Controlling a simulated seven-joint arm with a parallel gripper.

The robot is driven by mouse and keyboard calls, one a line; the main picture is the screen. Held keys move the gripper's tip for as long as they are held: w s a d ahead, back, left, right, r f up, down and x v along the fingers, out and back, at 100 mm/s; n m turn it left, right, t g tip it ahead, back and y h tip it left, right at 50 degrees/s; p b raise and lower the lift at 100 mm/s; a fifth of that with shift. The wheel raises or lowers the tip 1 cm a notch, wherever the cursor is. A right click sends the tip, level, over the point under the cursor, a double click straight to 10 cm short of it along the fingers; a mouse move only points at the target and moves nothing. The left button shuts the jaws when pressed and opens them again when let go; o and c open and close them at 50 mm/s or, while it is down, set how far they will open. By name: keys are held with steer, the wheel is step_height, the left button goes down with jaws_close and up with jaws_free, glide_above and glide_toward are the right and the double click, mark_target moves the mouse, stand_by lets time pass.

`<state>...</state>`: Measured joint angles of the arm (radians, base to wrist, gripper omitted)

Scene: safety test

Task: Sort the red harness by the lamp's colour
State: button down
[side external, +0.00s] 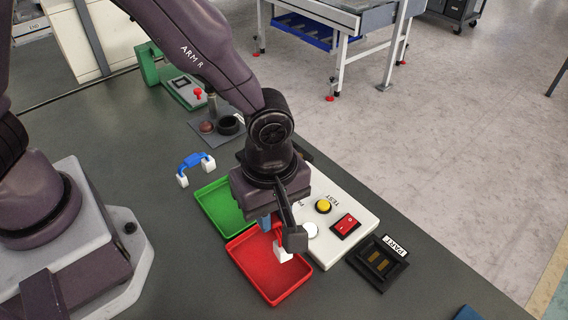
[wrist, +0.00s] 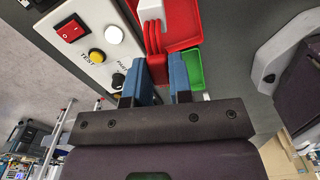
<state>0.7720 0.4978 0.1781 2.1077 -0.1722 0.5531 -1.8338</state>
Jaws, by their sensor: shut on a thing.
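My gripper (side external: 279,230) is shut on the red harness (wrist: 153,38), with blue finger pads on both sides of it in the wrist view. One white connector (side external: 283,252) of the harness hangs down over the red tray (side external: 264,286); whether it touches the tray floor I cannot tell. The other end is hidden. The green tray (side external: 216,200) lies beside the red one and looks empty where visible. A round white lamp (side external: 310,230) sits on the white test box (side external: 350,203); it shows white, with no red or green.
The test box has a yellow button (side external: 323,206), a red rocker switch (side external: 345,225) and a black knob (wrist: 118,80). A black PART fixture (side external: 378,263) stands right of it. A blue harness (side external: 195,162) lies behind the green tray.

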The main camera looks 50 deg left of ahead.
steer(key=shift+s+a+f+n, duration=0.15)
steer(key=shift+f+n, duration=0.25)
steer(key=shift+f, duration=0.6)
steer(key=shift+s+a+f+n, duration=0.15)
steer(key=shift+f+n, duration=0.25)
steer(key=shift+f, duration=0.65)
steer(key=shift+s+f+n, duration=0.2)
steer(key=shift+f+n, duration=0.2)
steer(key=shift+f, duration=0.6)
steer(key=shift+f, duration=0.95)
steer(key=c, duration=0.9)
jaws_free()
steer(key=shift+c, duration=0.2)
step_height(320, 180, up, 7)
